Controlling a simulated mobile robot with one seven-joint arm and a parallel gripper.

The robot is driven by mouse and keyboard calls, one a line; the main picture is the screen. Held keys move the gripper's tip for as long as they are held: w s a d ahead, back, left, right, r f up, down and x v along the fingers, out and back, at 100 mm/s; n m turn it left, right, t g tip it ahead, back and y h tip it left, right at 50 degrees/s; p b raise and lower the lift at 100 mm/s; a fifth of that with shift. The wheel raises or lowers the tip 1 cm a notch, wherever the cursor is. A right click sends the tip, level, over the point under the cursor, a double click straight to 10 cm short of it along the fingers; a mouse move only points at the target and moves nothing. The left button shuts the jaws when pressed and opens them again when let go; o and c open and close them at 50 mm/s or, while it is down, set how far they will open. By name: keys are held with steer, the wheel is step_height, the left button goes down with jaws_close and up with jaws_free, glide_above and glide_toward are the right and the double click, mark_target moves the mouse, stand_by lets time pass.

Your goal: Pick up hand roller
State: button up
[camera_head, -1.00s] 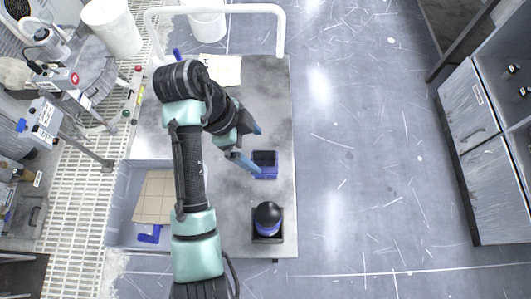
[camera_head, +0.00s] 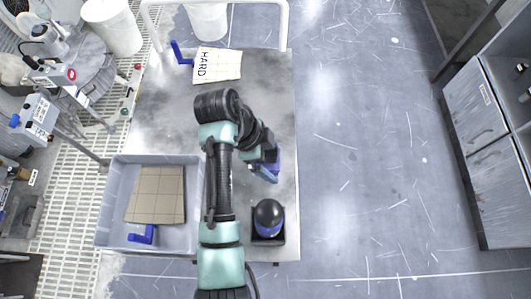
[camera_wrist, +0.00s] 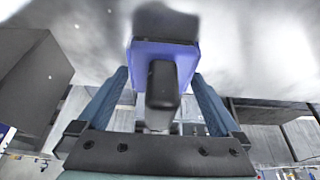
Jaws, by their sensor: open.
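A blue block with a dark upright handle, which I take to be the hand roller (camera_wrist: 181,54), shows at the top middle of the wrist view. My gripper (camera_wrist: 161,84) is open, with one blue-grey finger on each side of the dark handle. Whether a finger touches the handle I cannot tell. In the head view my gripper (camera_head: 268,170) is over the right part of the grey table (camera_head: 160,110), and my arm and fingers largely hide the roller there.
A black knob with a blue collar (camera_head: 268,214) sits in a dark square holder close in front of my gripper. A grey bin (camera_head: 108,215) with a tan pad (camera_head: 157,194) is on the left. A "HARD" pad (camera_head: 220,66) with a blue piece (camera_head: 180,55) lies at the back.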

steer(key=shift+c, duration=0.2)
jaws_close()
stand_by(0.3)
steer(key=shift+r, duration=0.15)
step_height(320, 180, up, 10)
steer(key=p, duration=0.3)
